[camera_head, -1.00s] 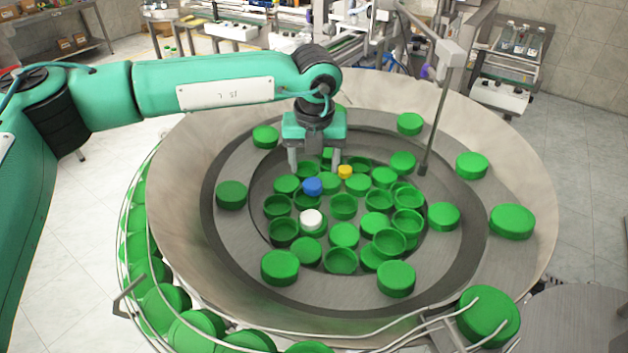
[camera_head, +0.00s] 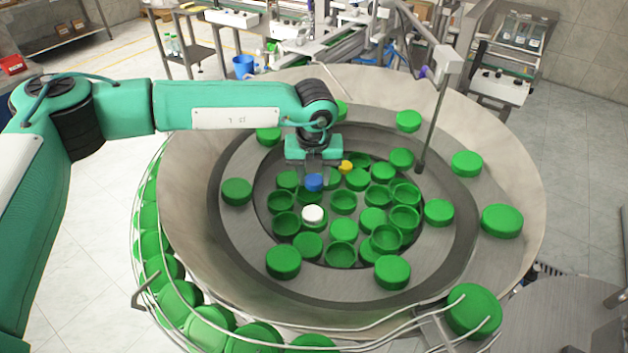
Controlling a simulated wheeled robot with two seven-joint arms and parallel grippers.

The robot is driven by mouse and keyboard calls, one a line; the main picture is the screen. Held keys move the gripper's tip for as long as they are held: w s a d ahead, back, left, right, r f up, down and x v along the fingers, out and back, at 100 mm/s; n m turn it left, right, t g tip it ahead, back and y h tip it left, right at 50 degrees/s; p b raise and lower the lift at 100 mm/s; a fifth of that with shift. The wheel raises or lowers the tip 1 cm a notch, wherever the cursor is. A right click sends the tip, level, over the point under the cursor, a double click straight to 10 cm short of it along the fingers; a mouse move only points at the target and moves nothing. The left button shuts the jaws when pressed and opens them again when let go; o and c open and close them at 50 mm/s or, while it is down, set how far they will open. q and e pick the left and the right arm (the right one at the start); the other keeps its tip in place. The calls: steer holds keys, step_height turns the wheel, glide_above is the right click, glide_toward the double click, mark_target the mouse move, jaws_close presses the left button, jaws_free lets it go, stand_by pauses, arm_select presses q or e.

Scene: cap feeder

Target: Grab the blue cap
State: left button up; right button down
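The blue cap (camera_head: 314,183) lies among green caps in the middle of the feeder bowl (camera_head: 440,285). My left gripper (camera_head: 314,176) reaches down from above, directly over the blue cap. Its fingers are drawn close together and appear to be closed on the cap's upper part; the contact itself is partly hidden. The cap is still low, near its neighbours. My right gripper is not in view.
A yellow cap (camera_head: 346,167) lies just right of the gripper, and a white cap (camera_head: 313,214) lies in front of the blue one. Several green caps surround them. A thin metal rod (camera_head: 433,110) hangs over the bowl's right side.

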arm_select(q)
steer(key=c, duration=0.3)
steer(key=shift+c, duration=0.3)
